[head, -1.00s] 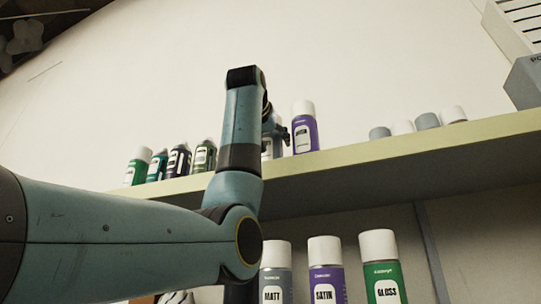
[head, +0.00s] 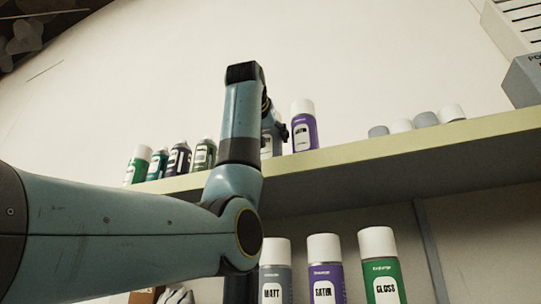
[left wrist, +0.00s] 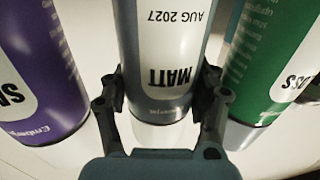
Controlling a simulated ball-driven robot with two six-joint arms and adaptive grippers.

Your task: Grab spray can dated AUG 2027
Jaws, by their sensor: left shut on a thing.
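The grey can (left wrist: 164,42) is between my left gripper's fingers in the left wrist view. Its label, upside down there, reads MATT and AUG 2027. My left gripper (left wrist: 160,98) is shut on this can near its white cap (left wrist: 160,134). In the head view my left gripper (head: 280,129) is at the upper shelf, mostly behind my own arm. A sliver of the grey can (head: 267,147) shows there, left of a purple can (head: 305,133). My right gripper is not in view.
In the left wrist view, a purple can (left wrist: 37,65) and a green can (left wrist: 268,70) flank the grey one closely. The upper shelf (head: 400,147) also holds several cans on the left and small jars on the right. More cans stand below.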

